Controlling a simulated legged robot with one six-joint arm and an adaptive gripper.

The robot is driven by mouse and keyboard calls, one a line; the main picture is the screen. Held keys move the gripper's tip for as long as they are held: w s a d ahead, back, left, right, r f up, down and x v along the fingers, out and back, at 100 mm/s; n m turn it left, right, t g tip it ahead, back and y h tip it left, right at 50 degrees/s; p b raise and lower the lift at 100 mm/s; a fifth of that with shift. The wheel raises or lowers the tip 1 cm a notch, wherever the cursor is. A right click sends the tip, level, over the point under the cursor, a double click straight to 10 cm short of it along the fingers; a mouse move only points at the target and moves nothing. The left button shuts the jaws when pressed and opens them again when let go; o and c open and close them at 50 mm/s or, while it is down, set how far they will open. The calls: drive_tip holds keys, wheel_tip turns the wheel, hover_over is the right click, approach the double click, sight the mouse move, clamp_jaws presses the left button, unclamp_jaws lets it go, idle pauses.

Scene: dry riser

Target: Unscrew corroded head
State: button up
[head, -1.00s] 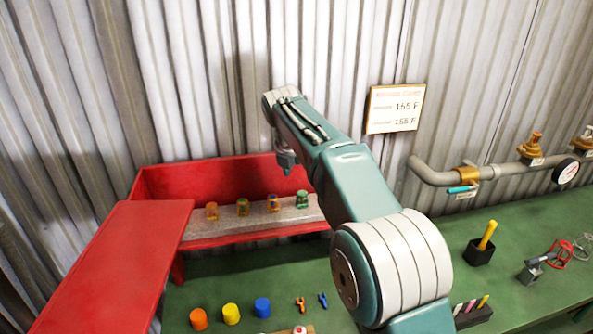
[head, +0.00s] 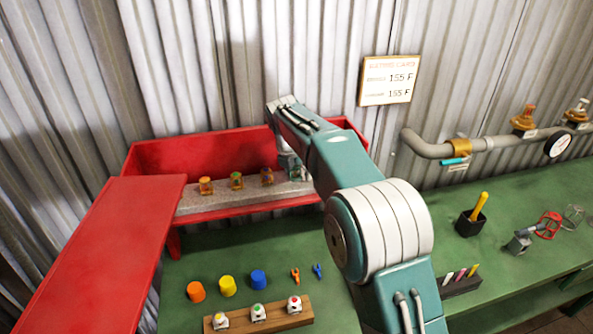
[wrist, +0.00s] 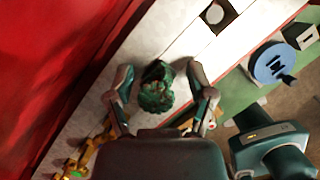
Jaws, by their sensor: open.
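The corroded head (wrist: 157,87) is dark green and rough in the wrist view. It stands at the right end of a pale grey ledge (head: 220,200) in a red trough (head: 160,160). My gripper (wrist: 160,72) is open, with one finger on each side of the head and a visible gap on both sides. In the head view my gripper (head: 290,165) is over the right end of the ledge and mostly covers that head. Three brassy heads, left (head: 205,186), middle (head: 236,181) and right (head: 267,176), stand in a row to its left.
Orange (head: 196,291), yellow (head: 227,286) and blue (head: 259,280) caps stand on the green bench (head: 210,255). A wooden block (head: 240,320) holds three white heads. A red panel (head: 110,245) lies at left. A grey pipe (head: 430,150) runs along the wall at right.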

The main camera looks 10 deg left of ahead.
clamp_jaws()
